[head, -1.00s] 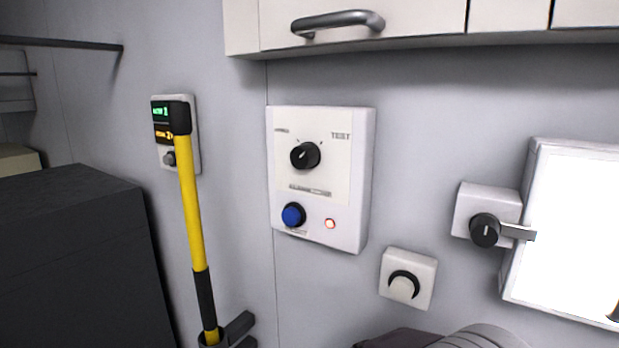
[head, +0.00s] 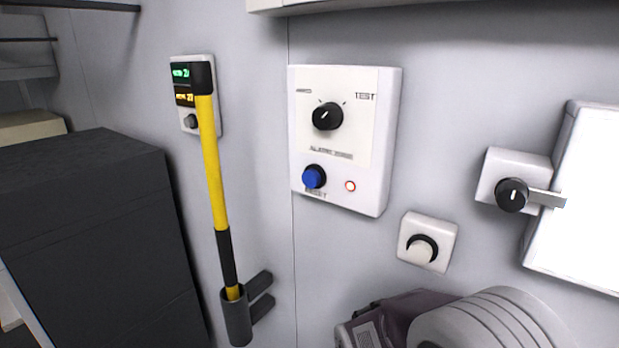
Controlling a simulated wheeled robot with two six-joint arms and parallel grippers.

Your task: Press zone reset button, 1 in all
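A white control box (head: 380,150) is mounted on the grey wall near the middle of the head view. Its blue reset button (head: 313,177) sits at the lower left, with the word RESET partly readable beneath. A small red-ringed lamp (head: 350,186) is to the right of the button. A black rotary knob (head: 327,116) is above, beside the word TEST. Neither of my grippers shows in the head view, and nothing touches the button.
A yellow and black pole (head: 212,160) stands in a dark holder left of the box, partly covering a small display unit (head: 190,120). A dark cabinet (head: 90,220) is at left. A white round-dial switch (head: 427,242), a knob with a lever (head: 512,194) and a bright panel (head: 585,200) are at right.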

